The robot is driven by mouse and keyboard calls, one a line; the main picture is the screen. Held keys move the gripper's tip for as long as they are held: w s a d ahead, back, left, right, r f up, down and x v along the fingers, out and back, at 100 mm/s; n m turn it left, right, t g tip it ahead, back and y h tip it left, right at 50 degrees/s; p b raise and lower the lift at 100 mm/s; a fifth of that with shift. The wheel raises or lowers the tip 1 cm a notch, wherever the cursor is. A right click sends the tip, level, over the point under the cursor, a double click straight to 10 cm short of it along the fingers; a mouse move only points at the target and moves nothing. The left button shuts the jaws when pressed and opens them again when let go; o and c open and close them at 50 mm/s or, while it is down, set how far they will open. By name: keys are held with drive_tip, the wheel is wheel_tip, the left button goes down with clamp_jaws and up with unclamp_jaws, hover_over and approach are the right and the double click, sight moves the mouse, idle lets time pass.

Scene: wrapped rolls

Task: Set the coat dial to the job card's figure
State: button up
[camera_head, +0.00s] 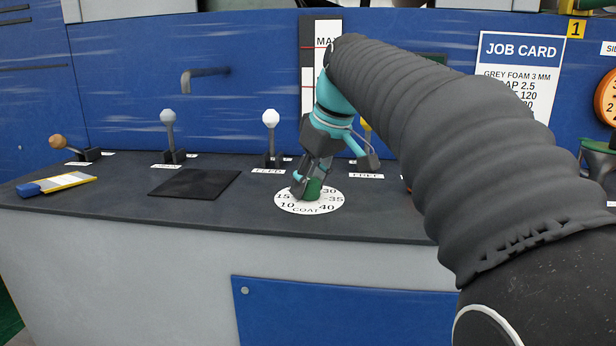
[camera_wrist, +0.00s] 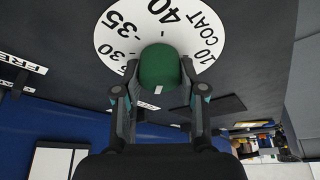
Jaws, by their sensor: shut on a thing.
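The coat dial is a white disc (camera_head: 323,207) on the dark bench top, with a green knob (camera_head: 312,189) at its middle. My teal and grey gripper (camera_head: 309,176) reaches down from above, its fingers shut on the knob's sides. The wrist view shows the green knob (camera_wrist: 158,66) between both fingertips, with 30, 35, 40, COAT and 10 readable on the dial (camera_wrist: 113,38). A white mark on the knob faces my palm, away from COAT; the figure there is hidden. The job card (camera_head: 518,66) shows "GREY FOAM 3 MM"; my arm covers parts of its lower lines.
Left of the dial stand a white-knobbed lever (camera_head: 270,120), a grey-knobbed lever (camera_head: 168,118) and a wooden-knobbed lever (camera_head: 58,142). A black pad (camera_head: 195,183) and a blue-and-yellow tool (camera_head: 56,184) lie on the bench. A yellow-topped control stands behind my gripper.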

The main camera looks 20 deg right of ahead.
drive_tip(key=shift+n, duration=0.4)
drive_tip(key=o, duration=1.1)
drive_tip(key=shift+a, duration=0.1)
drive_tip(key=shift+o, duration=0.2)
drive_tip(key=shift+r, duration=0.1)
drive_tip(key=v, duration=1.1)
drive_tip(key=shift+d+r, duration=0.25)
drive_tip(key=shift+r, duration=0.15)
